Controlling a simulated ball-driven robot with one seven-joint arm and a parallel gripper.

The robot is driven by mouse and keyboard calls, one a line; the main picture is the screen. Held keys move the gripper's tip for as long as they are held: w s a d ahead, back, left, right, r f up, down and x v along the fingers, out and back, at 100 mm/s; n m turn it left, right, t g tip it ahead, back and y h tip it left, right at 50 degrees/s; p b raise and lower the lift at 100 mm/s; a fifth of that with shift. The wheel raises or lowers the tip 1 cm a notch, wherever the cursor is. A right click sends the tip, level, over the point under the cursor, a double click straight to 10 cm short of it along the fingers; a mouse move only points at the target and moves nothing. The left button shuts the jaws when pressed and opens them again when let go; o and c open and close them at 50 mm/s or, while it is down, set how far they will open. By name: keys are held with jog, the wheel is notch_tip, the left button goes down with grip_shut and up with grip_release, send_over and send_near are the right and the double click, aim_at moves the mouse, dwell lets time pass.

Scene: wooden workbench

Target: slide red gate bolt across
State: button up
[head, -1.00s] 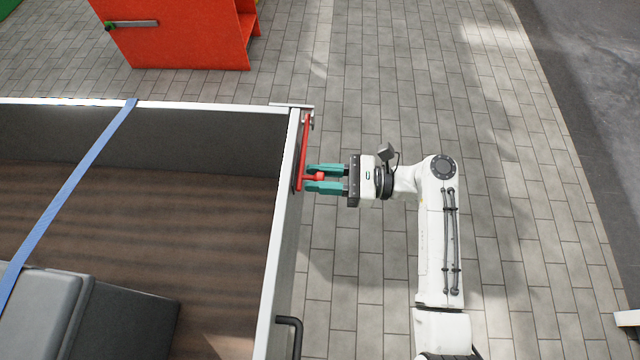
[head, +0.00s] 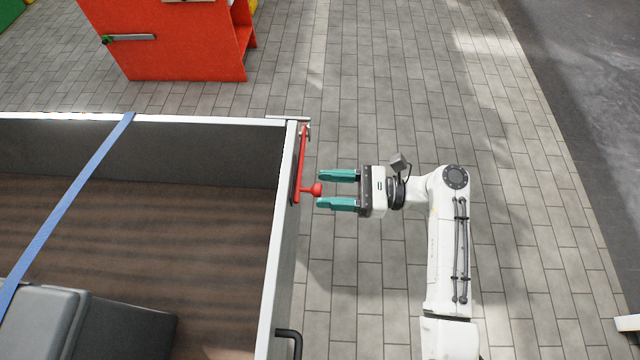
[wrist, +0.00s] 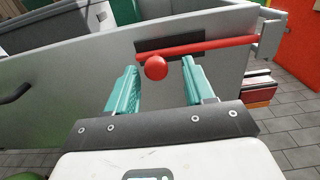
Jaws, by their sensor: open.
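The red gate bolt (head: 302,160) lies along the outer face of the grey gate panel (head: 283,240), near its far corner. Its round red knob (head: 317,189) sticks out toward my gripper. My gripper (head: 318,190) is open, with teal fingers pointing at the panel. The knob sits at the level of the fingertips, between their lines, and no finger appears to grip it. In the wrist view the knob (wrist: 156,67) shows ahead between the fingers, and the bolt rod (wrist: 215,46) runs right from it toward a bracket at the panel's edge (wrist: 268,38).
Behind the panel is a walled bed with a wood floor (head: 150,230), a blue strap (head: 70,200) and a grey case (head: 45,315). A black handle (head: 292,338) projects from the panel nearer me. An orange-red cabinet (head: 170,45) stands beyond.

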jog(key=d, duration=0.8)
jog(key=shift+p, duration=0.35)
jog(key=shift+s, duration=0.1)
jog(key=s+d+f+n+h, duration=0.5)
jog(key=s+f+h, duration=0.2)
jog(key=s+f, duration=0.25)
jog(key=s+d+f+n+h, duration=0.2)
jog(key=s+d+n+h, duration=0.55)
jog(key=s, duration=0.25)
jog(key=s+d+r+n+h, duration=0.4)
jog(key=s+d+r+n, duration=0.1)
jog(key=s+d+n, duration=0.1)
notch_tip(320, 180, up, 14)
jog(key=p, duration=1.4)
jog(key=shift+w+a+f, duration=0.2)
jog(key=shift+w+a, duration=0.1)
jog(key=shift+w, duration=0.1)
jog(key=shift+m, duration=0.25)
jog(key=shift+c, duration=0.4)
